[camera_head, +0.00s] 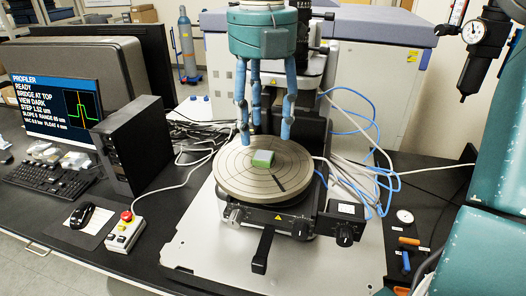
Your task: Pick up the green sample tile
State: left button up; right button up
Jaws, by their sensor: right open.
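The green sample tile (263,158) lies on the round grey stage (235,181) of the profiler, near the disc's middle. Its top looks pale and its side green. My right gripper (265,135) hangs above the stage with its blue fingers pointing down. The fingers are spread apart and empty, on either side of and just above the tile in the picture. Whether a fingertip touches the disc is hard to tell. My left gripper is not in view.
The profiler's column (312,90) stands close behind my fingers. A knob box (341,222) sits at the stage's front right, with blue cables beyond. At left are a monitor (62,108), a black computer box (130,145) and a red-button box (125,231).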

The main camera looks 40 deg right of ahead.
aim_at(263, 156)
jog(key=shift+s+a+f, duration=0.15)
jog(key=shift+f, duration=0.65)
jog(key=f+p, duration=0.1)
jog(key=w+d+f+p, duration=0.1)
jog(key=f, duration=0.1)
jog(key=f+p, duration=0.1)
jog(key=shift+w+d+f, duration=0.15)
jog(key=shift+w+f, duration=0.1)
jog(key=shift+f, duration=0.5)
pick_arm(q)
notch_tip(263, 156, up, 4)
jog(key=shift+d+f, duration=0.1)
pick_arm(e)
jog(key=c, duration=0.9)
